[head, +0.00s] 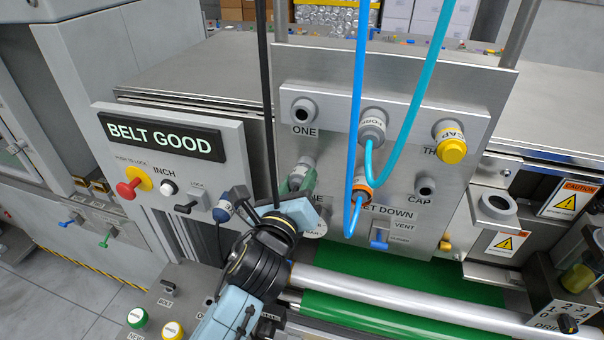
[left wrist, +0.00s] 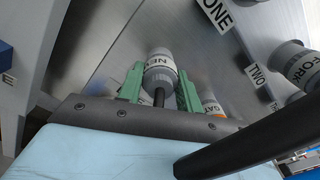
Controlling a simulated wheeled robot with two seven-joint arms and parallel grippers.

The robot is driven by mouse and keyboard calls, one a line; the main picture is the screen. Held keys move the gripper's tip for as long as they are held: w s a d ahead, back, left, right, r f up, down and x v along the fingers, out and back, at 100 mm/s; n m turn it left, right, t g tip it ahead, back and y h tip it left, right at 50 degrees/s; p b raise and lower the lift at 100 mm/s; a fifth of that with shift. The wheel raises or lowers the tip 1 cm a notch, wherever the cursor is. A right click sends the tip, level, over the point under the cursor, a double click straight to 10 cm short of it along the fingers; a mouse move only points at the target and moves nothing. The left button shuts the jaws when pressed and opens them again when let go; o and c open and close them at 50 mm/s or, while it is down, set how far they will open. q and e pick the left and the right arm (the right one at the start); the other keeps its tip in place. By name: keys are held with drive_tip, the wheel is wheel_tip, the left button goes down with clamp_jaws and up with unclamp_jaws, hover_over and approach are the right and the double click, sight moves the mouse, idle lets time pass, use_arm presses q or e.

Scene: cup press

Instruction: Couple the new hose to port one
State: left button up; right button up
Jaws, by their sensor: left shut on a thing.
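The new hose ends in a grey coupling marked NEW (left wrist: 160,72), which also shows in the head view (head: 303,168). My left gripper (head: 294,184) is shut on it, with green fingers on both sides in the left wrist view (left wrist: 159,88). A black hose (head: 267,90) runs up from beside the gripper. Port one (head: 303,112) is an open grey socket above its ONE label. The coupling is below port one and apart from it. Whether its far end touches the panel or a socket there is hidden. My right gripper is not in view.
A grey coupling (head: 372,126) with a teal hose sits right of port one. An orange-ringed coupling (head: 362,188) with a blue hose is below it. A yellow cap (head: 452,150) covers port three. A BELT GOOD sign (head: 165,138) and red button (head: 127,189) stand left.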

use_arm(q)
drive_tip(key=shift+s+a+p, duration=0.15)
drive_tip(key=shift+s+p, duration=0.15)
drive_tip(key=shift+s, duration=0.1)
drive_tip(key=shift+s, duration=0.15)
drive_tip(key=shift+p+v, duration=0.5)
drive_tip(key=shift+v, duration=0.7)
drive_tip(key=shift+s+a, duration=0.15)
drive_tip(key=shift+s, duration=0.1)
drive_tip(key=p, duration=0.4)
approach(297, 187)
wheel_tip(297, 187, up, 3)
drive_tip(key=w, duration=0.2)
wheel_tip(297, 187, up, 10)
drive_tip(key=s, duration=0.1)
drive_tip(key=shift+s, duration=0.2)
